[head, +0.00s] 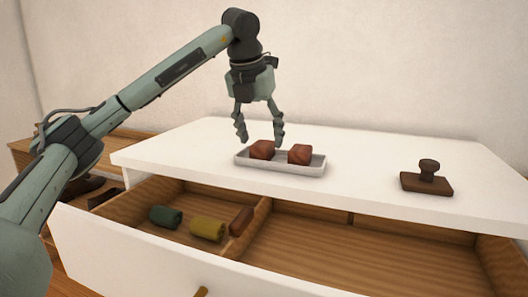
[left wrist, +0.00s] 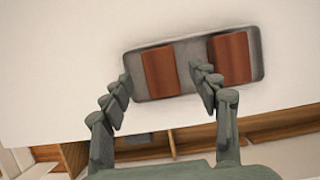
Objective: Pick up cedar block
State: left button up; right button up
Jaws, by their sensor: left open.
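Two reddish-brown cedar blocks sit in a shallow grey tray (head: 290,168) on the white dresser top: a left block (head: 262,150) and a right block (head: 300,154). In the left wrist view the left block (left wrist: 160,71) lies between the open fingertips, and the right block (left wrist: 229,58) lies outside them, right of the right fingertip. My left gripper (head: 260,141) is open and points down over the left part of the tray. Whether a fingertip touches the left block, I cannot tell. A similar reddish-brown block (head: 241,221) lies in the open drawer. My right gripper is not in view.
The open drawer (head: 160,262) below also holds a green roll (head: 165,217) and a yellow roll (head: 207,229); its right compartment looks empty. A dark brown stamp-like object (head: 427,180) stands at the right of the top. The top between tray and stamp is clear.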

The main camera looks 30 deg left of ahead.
aim_at(262, 143)
pick_arm(q)
jog(key=x, duration=0.3)
jog(key=shift+f, duration=0.1)
jog(key=shift+c, duration=0.3)
jog(key=c, duration=1.1)
